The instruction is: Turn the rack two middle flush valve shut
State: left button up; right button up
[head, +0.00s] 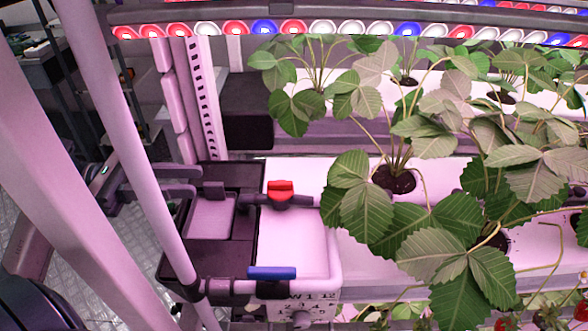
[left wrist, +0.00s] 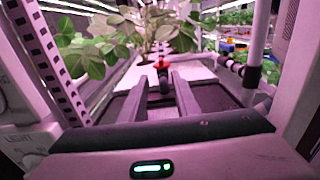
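A red valve handle (head: 281,188) sits on a dark pipe fitting at the near end of a white grow channel. It also shows in the left wrist view (left wrist: 161,66), straight ahead between my fingertips. A blue valve handle (head: 272,273) sits on a dark pipe nearer to me. The handles carry no readable label, so I cannot tell which is the flush valve. My left gripper (head: 198,181) is open and empty, left of the red handle and apart from it. In the left wrist view its two fingers (left wrist: 160,88) point toward the handle. My right gripper is not in view.
Leafy strawberry plants (head: 397,180) overhang the channels to the right of the handles. White rack posts (head: 130,130) stand at the left, near my arm. A light bar (head: 330,25) crosses the top. A numbered white panel (head: 303,308) is below the blue handle.

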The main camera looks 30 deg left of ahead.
aim_at(280, 181)
pick_arm(q)
jog(key=shift+s, duration=0.2)
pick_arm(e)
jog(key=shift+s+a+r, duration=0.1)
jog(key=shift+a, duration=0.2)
